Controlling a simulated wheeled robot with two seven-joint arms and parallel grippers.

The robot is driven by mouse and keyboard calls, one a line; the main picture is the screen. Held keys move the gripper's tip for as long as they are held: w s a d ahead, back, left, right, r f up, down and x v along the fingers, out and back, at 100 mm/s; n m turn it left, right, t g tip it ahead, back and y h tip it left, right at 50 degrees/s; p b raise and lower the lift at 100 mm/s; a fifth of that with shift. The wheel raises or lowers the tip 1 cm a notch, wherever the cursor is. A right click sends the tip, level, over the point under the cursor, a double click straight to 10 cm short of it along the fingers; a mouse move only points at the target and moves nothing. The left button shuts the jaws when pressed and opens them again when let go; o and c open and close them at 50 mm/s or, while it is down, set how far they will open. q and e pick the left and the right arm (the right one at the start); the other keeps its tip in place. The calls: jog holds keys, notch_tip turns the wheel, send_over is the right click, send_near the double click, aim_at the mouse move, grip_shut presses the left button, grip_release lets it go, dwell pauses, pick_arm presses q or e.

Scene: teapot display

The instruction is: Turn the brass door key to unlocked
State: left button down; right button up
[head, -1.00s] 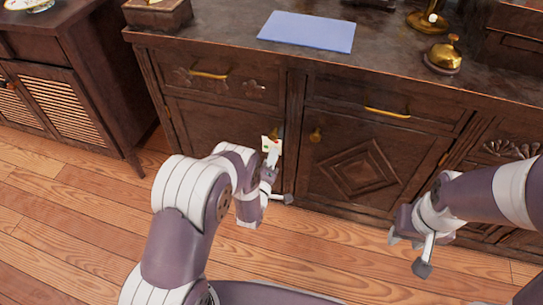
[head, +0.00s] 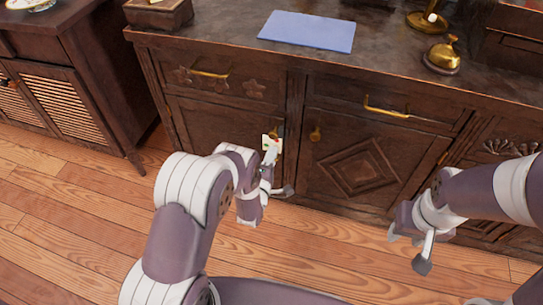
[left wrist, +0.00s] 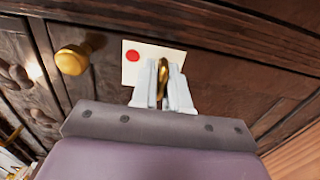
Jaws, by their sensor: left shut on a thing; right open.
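The brass door key (left wrist: 163,78) stands between the fingers of my left gripper in the left wrist view, with only part of its brass showing. A cream plate (left wrist: 140,58) with a red dot is behind it; the plate also shows in the head view (head: 265,143), on the cabinet front. My left gripper (left wrist: 163,92) is shut on the key, close in front of the plate. In the head view the left gripper (head: 271,155) partly covers the plate. The key's turn angle is hard to tell. My right gripper (head: 408,250) is open and empty, low before the cabinet's right side.
A round brass knob (head: 316,133) on the right door (head: 345,165) is close beside the left gripper. Brass drawer handles (head: 386,112) stick out above. A blue mat (head: 307,31) and a brass bell (head: 442,57) are on the cabinet top. Wooden floor (head: 70,215) is clear at left.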

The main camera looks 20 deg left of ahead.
pick_arm(q)
jog(key=c, duration=1.2)
grip_release()
jog(key=shift+s, duration=0.25)
jog(key=s+p, duration=0.1)
jog(key=s, duration=0.3)
jog(key=s+p, duration=0.2)
jog(key=s, duration=0.2)
jog(key=s+p, duration=0.2)
jog(key=s, duration=0.2)
jog(key=shift+s+a, duration=0.1)
jog(key=shift+a, duration=0.15)
